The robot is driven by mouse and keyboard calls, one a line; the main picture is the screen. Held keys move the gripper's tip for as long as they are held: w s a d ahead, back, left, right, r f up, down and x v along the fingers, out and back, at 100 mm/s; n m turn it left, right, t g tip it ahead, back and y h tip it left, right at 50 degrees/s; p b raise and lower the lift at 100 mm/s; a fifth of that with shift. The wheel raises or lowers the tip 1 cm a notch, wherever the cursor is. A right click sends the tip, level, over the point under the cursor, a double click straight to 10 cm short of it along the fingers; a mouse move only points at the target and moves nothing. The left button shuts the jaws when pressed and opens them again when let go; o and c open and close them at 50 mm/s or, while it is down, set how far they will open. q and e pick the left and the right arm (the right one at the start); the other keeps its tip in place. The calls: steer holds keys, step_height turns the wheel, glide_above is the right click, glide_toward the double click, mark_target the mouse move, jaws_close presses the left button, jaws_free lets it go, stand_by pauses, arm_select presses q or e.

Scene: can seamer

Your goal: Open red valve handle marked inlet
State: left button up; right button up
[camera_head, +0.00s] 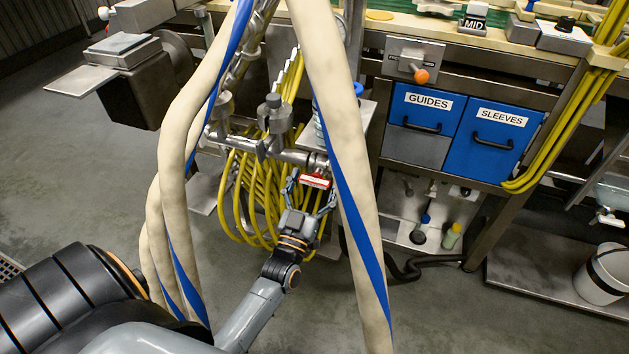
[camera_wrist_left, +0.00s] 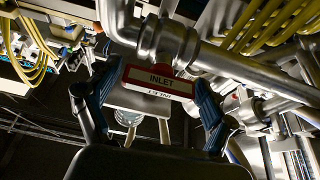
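The red valve handle (camera_head: 315,181) sits on the metal pipework, seen past my left gripper in the head view. In the left wrist view the handle (camera_wrist_left: 160,83) is a red-edged plate with a white label reading INLET, below a steel pipe fitting. My left gripper (camera_head: 311,190) is open, with its fingers spread. In the left wrist view the fingers of this gripper (camera_wrist_left: 152,100) stand on either side of the handle. I cannot tell whether they touch it. My right gripper is not in view.
Yellow hoses (camera_head: 250,200) hang in loops beside and behind the handle. Thick cream hoses with blue stripes (camera_head: 345,150) cross the near view. Blue drawers marked GUIDES (camera_head: 425,105) and SLEEVES (camera_head: 495,140) are to the right. A white bucket (camera_head: 606,275) stands at far right.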

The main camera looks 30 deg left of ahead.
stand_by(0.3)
arm_select(q)
steer(key=v, duration=1.2)
